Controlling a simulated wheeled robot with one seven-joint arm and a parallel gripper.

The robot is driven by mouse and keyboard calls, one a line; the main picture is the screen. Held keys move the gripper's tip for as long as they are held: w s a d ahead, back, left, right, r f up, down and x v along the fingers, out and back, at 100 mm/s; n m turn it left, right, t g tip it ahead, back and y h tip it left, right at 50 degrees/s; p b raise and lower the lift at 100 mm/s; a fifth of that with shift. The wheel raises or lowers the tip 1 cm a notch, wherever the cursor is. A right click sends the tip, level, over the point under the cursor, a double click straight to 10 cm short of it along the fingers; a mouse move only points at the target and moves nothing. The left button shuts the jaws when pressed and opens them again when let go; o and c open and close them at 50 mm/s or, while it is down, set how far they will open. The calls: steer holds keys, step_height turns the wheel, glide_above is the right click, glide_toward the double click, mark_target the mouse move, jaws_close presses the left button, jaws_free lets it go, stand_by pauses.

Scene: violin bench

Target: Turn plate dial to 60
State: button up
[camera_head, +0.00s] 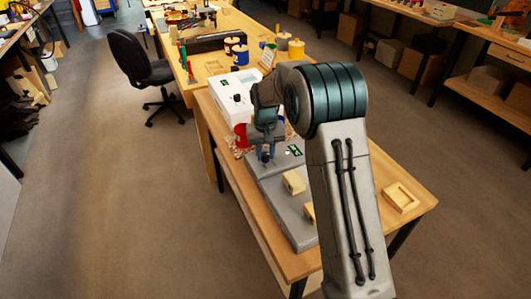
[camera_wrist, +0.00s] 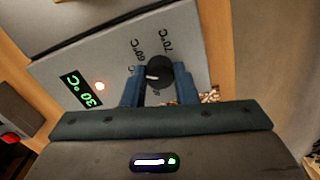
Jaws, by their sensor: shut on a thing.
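The plate dial (camera_wrist: 160,70) is a round black knob on the grey control panel (camera_wrist: 195,25), in the upper middle of the wrist view. Its white mark points left, below the 60°C label (camera_wrist: 137,50). A 70°C label (camera_wrist: 167,40) stands to the right of that; other labels are partly hidden.
The grey plate (camera_head: 272,195) lies on a wooden bench with wooden blocks (camera_head: 294,182) on it. A white box (camera_head: 236,93) and a red container (camera_head: 240,135) stand behind. Bare bench top surrounds the tray.

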mark_target(265, 154)
steer(key=m, duration=0.5)
steer(key=shift+r+m, duration=0.1)
steer(key=shift+m, duration=0.3)
stand_by(0.4)
steer(key=o, duration=1)
step_height(265, 154, up, 14)
steer(key=shift+f, duration=0.1)
